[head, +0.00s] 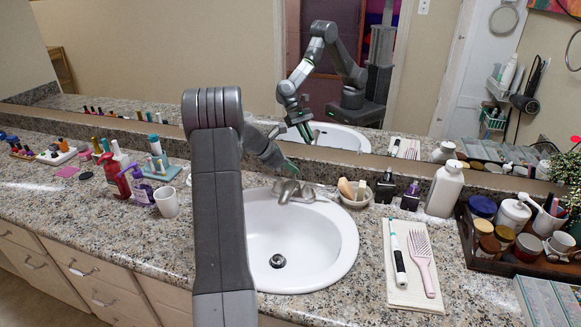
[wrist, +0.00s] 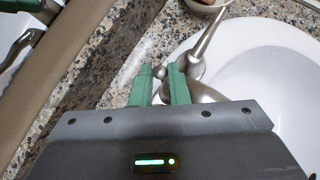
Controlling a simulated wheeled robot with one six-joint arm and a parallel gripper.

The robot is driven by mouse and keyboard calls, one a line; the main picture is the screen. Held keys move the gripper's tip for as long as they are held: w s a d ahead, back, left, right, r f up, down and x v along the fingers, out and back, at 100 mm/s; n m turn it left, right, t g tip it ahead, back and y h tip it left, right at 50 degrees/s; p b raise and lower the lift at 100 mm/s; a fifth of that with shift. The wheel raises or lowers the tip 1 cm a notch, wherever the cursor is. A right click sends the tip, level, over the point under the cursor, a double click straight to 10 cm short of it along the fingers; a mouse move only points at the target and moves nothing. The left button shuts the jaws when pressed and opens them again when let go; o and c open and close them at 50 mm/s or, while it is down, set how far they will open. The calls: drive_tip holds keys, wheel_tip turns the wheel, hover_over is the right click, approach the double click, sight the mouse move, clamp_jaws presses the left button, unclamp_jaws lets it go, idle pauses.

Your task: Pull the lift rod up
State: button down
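The lift rod shows as a small round metal knob (wrist: 160,72) in the wrist view, behind the silver faucet (wrist: 205,40). My gripper (wrist: 160,75) has its two green fingertips close together on either side of this knob, and looks shut on it. Its lower part is hidden by the fingers. In the head view my gripper (head: 287,166) is just behind the faucet (head: 294,190), and the rod is too small and covered to make out. The white sink (head: 335,240) is in front of the faucet.
A soap dish (head: 352,201), dark bottles and a white bottle (head: 444,190) stand right of the faucet. A white cup (head: 167,201) and pump bottles stand left. A mirror (head: 215,60) rises close behind.

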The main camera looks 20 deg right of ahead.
drive_tip(key=shift+r, duration=0.1)
wheel_tip(320, 180, up, 2)
drive_tip(key=shift+r+p, duration=0.2)
drive_tip(key=shift+p, duration=0.85)
drive_tip(key=c, duration=1.4)
unclamp_jaws()
drive_tip(key=shift+r, duration=0.1)
drive_tip(key=v, duration=1.3)
drive_tip(key=shift+a+r, duration=0.2)
drive_tip(key=shift+a, duration=0.1)
drive_tip(key=shift+d, duration=0.1)
